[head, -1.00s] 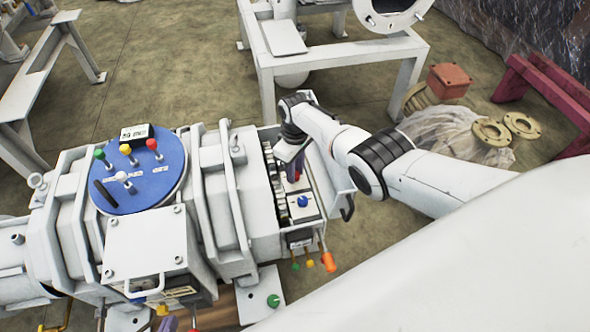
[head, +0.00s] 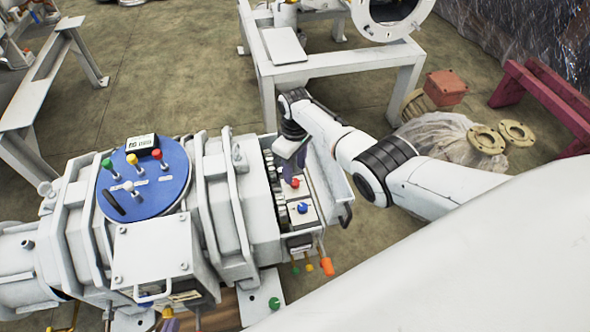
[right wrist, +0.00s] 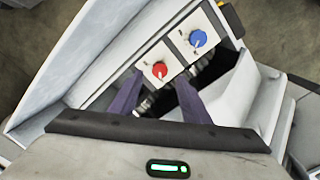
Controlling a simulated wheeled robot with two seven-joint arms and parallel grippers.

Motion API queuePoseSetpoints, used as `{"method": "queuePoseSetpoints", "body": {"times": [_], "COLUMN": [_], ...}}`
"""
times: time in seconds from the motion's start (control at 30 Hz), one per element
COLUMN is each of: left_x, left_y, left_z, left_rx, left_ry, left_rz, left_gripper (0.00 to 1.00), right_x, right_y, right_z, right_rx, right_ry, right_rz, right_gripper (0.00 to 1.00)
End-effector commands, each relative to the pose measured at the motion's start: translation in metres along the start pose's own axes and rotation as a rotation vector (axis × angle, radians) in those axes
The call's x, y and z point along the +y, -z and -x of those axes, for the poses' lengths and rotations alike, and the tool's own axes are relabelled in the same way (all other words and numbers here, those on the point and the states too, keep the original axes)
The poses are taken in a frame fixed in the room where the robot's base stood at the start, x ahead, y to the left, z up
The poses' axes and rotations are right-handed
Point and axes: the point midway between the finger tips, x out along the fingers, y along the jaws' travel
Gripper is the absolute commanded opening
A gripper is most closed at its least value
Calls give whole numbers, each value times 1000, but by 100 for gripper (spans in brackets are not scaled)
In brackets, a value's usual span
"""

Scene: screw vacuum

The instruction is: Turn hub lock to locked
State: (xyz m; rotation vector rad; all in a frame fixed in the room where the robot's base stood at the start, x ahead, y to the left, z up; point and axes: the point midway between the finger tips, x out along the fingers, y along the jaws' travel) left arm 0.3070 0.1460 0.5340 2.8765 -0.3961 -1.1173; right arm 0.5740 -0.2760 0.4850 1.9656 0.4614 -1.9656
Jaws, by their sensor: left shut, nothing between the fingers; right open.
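No part is readably labelled as the hub lock. A red knob (head: 295,182) and a blue knob (head: 303,208) sit on white plates in the open box at the machine's right end. The right wrist view shows the red knob (right wrist: 160,70) and blue knob (right wrist: 198,38), each with a pale pointer. My right gripper (head: 289,160) is over the box, open. Its purple fingers (right wrist: 158,80) are spread on either side of the red knob's line of sight; contact cannot be told.
A blue disc (head: 160,190) with coloured levers tops the white machine. The box's open side wall (head: 328,180) stands right of the knobs. An orange-tipped lever (head: 326,266) hangs below the box. A white frame table (head: 330,70) stands behind on open floor.

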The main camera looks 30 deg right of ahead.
Motion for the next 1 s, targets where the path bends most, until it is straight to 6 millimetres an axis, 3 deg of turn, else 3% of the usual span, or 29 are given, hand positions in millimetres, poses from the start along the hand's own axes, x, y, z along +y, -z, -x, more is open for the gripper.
{"method": "queuePoseSetpoints", "body": {"times": [0.03,0.1,0.3,1.0], "left_x": [0,-1,-4,-5], "left_y": [5,4,6,6], "left_z": [6,8,8,9], "left_rx": [-12,-24,-35,-39], "left_ry": [3,6,12,14], "left_rz": [-8,-17,-33,-33], "left_gripper": [0,0,0,0], "right_x": [0,0,0,-3], "right_y": [0,0,-1,-4], "right_z": [17,29,48,44], "right_rx": [1,0,-2,9], "right_ry": [-1,0,0,-8], "right_rz": [0,0,0,-2], "right_gripper": [43,43,43,43]}}
